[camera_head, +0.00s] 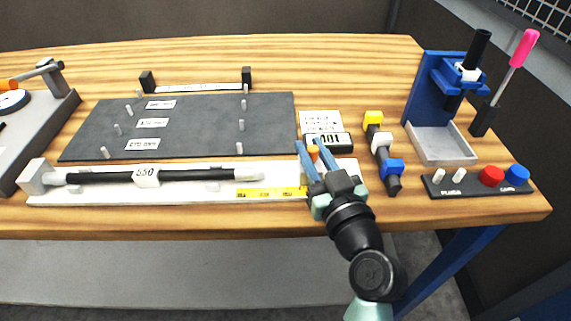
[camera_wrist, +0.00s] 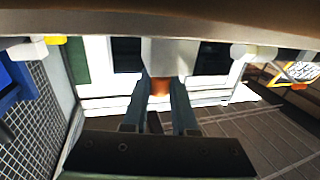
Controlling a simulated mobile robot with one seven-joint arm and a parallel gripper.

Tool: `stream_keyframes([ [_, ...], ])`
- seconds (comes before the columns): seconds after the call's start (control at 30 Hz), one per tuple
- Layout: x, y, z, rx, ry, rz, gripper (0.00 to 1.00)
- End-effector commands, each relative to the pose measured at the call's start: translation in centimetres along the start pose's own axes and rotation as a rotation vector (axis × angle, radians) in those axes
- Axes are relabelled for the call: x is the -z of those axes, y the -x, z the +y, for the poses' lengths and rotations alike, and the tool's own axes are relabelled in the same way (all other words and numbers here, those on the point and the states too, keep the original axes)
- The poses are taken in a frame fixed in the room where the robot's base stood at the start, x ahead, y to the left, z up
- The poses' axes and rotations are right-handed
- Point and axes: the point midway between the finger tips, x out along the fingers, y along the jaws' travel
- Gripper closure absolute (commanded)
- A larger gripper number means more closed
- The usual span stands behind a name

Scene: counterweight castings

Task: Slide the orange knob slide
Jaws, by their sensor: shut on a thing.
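The orange knob (camera_head: 313,152) shows between the two blue fingers of my gripper (camera_head: 312,150), near the right end of a long white rail (camera_head: 90,199). In the wrist view the orange knob (camera_wrist: 160,88) sits between the fingertips (camera_wrist: 160,95), below a pale block (camera_wrist: 165,60). My gripper is shut on the knob. The fingers and wrist hide most of the slide under the knob and the rail's right end.
A grey pegged board (camera_head: 200,130) lies behind. Right of my gripper stand coloured knobs (camera_head: 382,145), a blue press (camera_head: 430,90) and a button panel (camera_head: 475,185).

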Motion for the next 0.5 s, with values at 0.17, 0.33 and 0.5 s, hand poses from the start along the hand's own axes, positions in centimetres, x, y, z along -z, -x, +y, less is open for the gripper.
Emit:
stream_keyframes([
  [0.17,-0.4,0.8,3.1,-0.005,0.003,0.003,1.00],
  [0.33,-0.1,1.1,4.1,-0.003,0.000,0.000,1.00],
  [0.5,0.0,1.2,4.2,-0.001,-0.001,-0.001,1.00],
])
